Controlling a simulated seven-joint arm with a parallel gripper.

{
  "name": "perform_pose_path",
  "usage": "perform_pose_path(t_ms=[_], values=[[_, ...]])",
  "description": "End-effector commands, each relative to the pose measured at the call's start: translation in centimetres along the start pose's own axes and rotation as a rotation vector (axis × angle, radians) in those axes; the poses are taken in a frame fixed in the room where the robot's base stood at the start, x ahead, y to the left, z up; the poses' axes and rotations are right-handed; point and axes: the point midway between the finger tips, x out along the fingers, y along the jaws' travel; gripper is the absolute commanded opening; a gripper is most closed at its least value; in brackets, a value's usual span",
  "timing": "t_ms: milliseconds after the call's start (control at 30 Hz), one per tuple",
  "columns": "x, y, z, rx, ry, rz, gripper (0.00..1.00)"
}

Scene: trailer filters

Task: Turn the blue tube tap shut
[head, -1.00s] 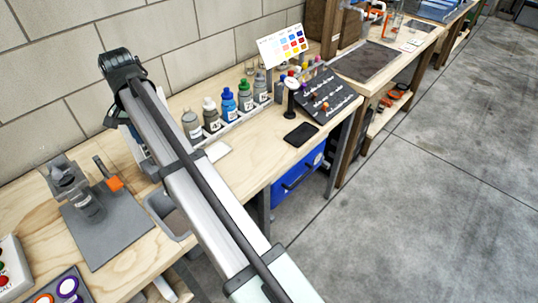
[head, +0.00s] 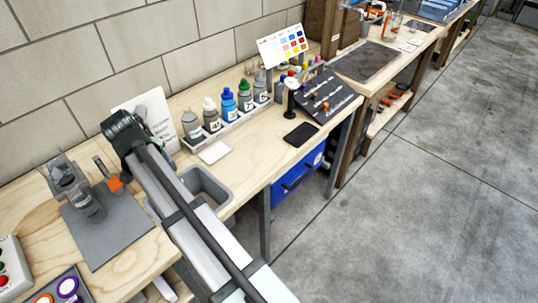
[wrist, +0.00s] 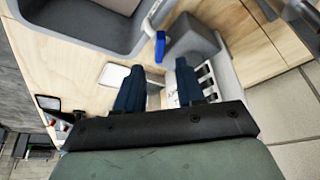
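In the wrist view, a small blue piece (wrist: 160,46) sits at the end of a pale curved tube beside the grey sink; it looks like the blue tube tap. My gripper (wrist: 158,82) has two dark blue fingers, set apart with a clear gap and nothing between them. The blue piece shows above the fingertips in the picture, apart from them. In the head view, my arm hides the tap and the fingers.
The grey sink (head: 207,187) is set into the wooden bench. A white sheet (head: 157,115) stands by the wall. Several bottles (head: 229,104) stand in a tray, with a white pad (head: 214,152) in front. A grey mat (head: 105,235) bears a clear container at left.

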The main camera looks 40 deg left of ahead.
Motion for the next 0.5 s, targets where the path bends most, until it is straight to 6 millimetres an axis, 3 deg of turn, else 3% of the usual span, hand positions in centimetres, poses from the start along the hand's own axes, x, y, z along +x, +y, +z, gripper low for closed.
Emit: perform_pose_path(t_ms=[367, 500], values=[[5.9, 0.0, 0.0, 0.0, -0.002, 0.001, 0.38], [5.7, 0.2, 0.1, -0.098, 0.0, -0.041, 0.38]])
